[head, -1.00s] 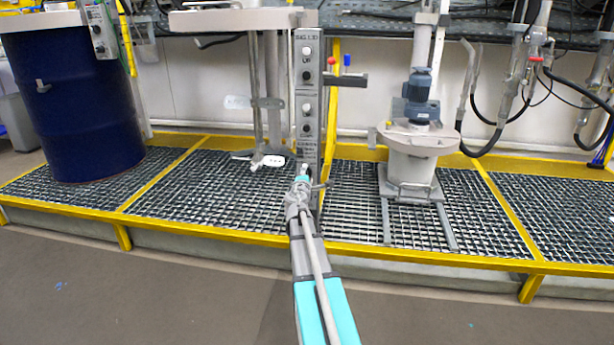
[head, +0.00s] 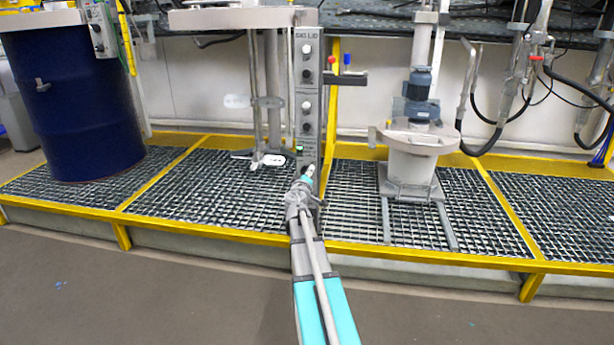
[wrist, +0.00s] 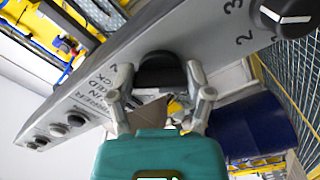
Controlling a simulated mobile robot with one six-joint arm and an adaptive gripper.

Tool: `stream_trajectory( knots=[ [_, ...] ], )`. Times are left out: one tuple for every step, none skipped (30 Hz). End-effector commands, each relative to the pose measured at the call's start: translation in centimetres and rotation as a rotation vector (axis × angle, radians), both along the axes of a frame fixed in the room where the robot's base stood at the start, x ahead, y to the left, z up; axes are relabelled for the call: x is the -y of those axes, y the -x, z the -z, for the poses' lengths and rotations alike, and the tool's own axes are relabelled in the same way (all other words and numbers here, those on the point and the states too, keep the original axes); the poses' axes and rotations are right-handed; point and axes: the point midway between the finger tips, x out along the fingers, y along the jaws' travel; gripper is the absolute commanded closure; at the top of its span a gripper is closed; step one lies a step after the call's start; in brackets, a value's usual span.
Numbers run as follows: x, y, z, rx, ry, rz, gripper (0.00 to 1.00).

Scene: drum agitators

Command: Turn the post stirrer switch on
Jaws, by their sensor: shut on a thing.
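The post (head: 308,92) is a tall grey control column with several knobs and lights on its face, left of centre in the head view. My gripper (head: 308,170) is at its lower part and hides the switch there. In the wrist view, my gripper (wrist: 160,92) has its two grey fingers on either side of a black rotary knob (wrist: 160,70), shut on it. The knob sits on the grey panel face (wrist: 112,72), beside partly readable lettering. A small green light (head: 299,149) shows on the post just above my gripper.
Another black knob (wrist: 284,16) with numbers sits on the panel at the upper right of the wrist view. A blue drum (head: 72,105) stands to the left. A mixer with a blue motor (head: 418,84) stands to the right. The yellow-edged grating (head: 450,254) runs along the front.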

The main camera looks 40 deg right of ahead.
Motion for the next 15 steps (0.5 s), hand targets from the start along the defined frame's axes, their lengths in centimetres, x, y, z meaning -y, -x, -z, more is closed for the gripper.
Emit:
stream_trajectory(
  knots=[
    [0.18, -0.13, 0.01, 0.02, -0.017, 0.002, 0.82],
    [0.18, -0.13, 0.01, 0.03, -0.026, 0.002, 0.82],
    [0.17, -0.13, 0.02, 0.044, -0.038, 0.002, 0.82],
    [0.17, -0.14, 0.03, 0.052, -0.045, 0.002, 0.82],
    [0.17, -0.15, 0.02, 0.061, -0.052, 0.002, 0.82],
    [0.17, -0.16, 0.03, 0.069, -0.059, 0.002, 0.82],
    [0.17, -0.16, 0.03, 0.074, -0.064, 0.002, 0.82],
    [0.17, -0.16, 0.03, 0.08, -0.068, 0.002, 0.82],
    [0.17, -0.16, 0.04, 0.085, -0.072, 0.003, 0.82],
    [0.17, -0.16, 0.04, 0.088, -0.074, 0.003, 0.82],
    [0.17, -0.16, 0.04, 0.089, -0.076, 0.002, 0.82],
    [0.16, -0.17, 0.03, 0.091, -0.078, 0.002, 0.82],
    [0.16, -0.17, 0.03, 0.092, -0.079, 0.002, 0.82],
    [0.16, -0.17, 0.03, 0.093, -0.079, 0.002, 0.82],
    [0.16, -0.17, 0.03, 0.093, -0.08, 0.002, 0.82]
  ],
)
